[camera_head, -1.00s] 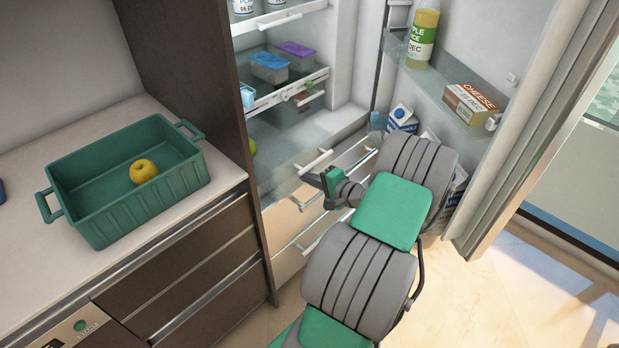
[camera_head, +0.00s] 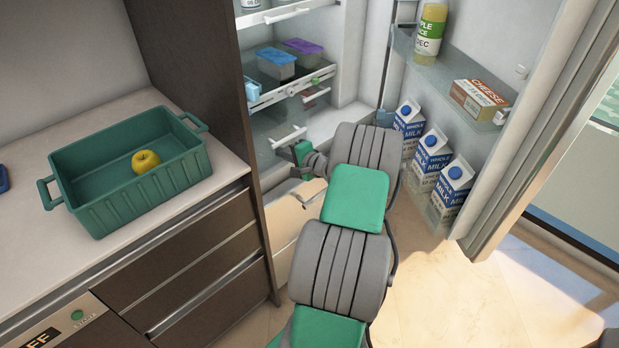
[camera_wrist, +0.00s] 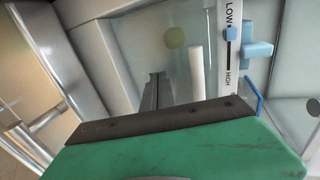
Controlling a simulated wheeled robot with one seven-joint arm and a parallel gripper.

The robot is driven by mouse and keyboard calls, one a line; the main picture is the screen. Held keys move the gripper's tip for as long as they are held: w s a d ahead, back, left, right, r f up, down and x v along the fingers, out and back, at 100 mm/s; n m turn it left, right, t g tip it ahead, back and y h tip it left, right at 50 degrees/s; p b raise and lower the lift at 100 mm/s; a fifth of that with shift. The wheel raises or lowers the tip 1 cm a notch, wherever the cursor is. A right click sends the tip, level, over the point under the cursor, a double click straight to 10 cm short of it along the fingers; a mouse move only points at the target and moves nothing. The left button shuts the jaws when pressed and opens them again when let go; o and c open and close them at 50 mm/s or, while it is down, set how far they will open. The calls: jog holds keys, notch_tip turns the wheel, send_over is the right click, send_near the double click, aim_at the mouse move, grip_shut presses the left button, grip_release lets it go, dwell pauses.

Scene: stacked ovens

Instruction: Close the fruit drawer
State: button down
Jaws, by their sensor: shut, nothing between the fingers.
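The fruit drawer is the clear drawer low in the fridge, with a white bar handle (camera_head: 288,138) on its front. The handle also shows in the wrist view (camera_wrist: 197,72), with a blurred green round fruit (camera_wrist: 175,37) behind clear plastic. My gripper (camera_head: 291,156) is at the drawer front, just below the handle in the head view. Its dark fingers (camera_wrist: 156,82) are shut and empty, to the left of the handle in the wrist view. I cannot tell whether they touch the drawer. The cabinet side hides the drawer's left part.
The fridge door (camera_head: 540,120) stands open at right, with milk cartons (camera_head: 432,155) and a cheese box (camera_head: 478,100) on its shelves. Pale lower drawers (camera_head: 290,205) lie below. A green bin (camera_head: 95,210) holding a yellow apple (camera_head: 146,161) stands on the left counter.

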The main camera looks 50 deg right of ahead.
jog(key=w, duration=0.4)
jog(key=shift+w+d+b, duration=0.1)
jog(key=shift+w+b, duration=0.1)
jog(key=shift+b, duration=0.15)
